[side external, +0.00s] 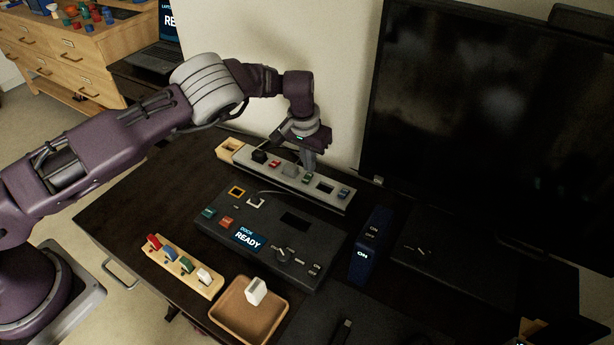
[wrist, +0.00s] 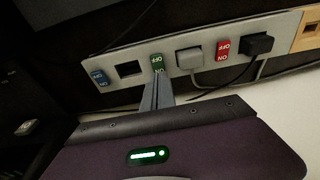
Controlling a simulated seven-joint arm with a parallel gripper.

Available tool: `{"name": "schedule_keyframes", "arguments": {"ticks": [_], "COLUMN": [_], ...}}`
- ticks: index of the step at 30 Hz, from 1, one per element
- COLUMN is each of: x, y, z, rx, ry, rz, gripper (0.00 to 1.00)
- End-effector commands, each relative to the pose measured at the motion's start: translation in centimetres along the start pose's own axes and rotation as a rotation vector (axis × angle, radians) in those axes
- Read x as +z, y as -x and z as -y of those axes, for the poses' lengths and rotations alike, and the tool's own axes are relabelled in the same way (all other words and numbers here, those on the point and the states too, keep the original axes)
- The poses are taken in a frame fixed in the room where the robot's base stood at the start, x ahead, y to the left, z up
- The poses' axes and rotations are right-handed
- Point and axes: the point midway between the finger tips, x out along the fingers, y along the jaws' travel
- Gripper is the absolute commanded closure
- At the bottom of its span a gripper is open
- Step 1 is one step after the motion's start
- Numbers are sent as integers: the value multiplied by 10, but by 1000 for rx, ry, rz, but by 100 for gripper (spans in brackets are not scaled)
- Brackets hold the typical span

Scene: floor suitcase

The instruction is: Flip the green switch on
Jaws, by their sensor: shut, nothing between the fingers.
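The green switch (wrist: 157,61) sits on a grey power strip (wrist: 206,24) in the wrist view, with OFF lettering on its upper part. It also shows small in the side view (side external: 307,178). My gripper (wrist: 158,76) is shut and empty, its fingertips right at the lower, ON-marked end of the green switch and partly covering it. I cannot tell whether they touch it. In the side view my gripper (side external: 309,166) points down over the strip.
Beside the green switch are a grey plug (wrist: 189,59) and an empty socket (wrist: 129,69). Further along are a red switch (wrist: 223,47), black plug (wrist: 257,44) and blue switch (wrist: 98,77). A dock (side external: 215,235) lies in front; a monitor (side external: 470,120) stands right.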

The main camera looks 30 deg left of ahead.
Motion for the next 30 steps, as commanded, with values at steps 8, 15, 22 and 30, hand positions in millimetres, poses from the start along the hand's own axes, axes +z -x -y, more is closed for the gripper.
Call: {"name": "schedule_keyframes", "arguments": {"ticks": [8,15,22,30], "x": [0,0,1,2], "y": [0,-4,-7,-11], "z": [0,0,0,0], "rx": [0,0,0,0], "ry": [0,0,0,0], "rz": [0,0,0,1], "gripper": [100,100,100,100]}}
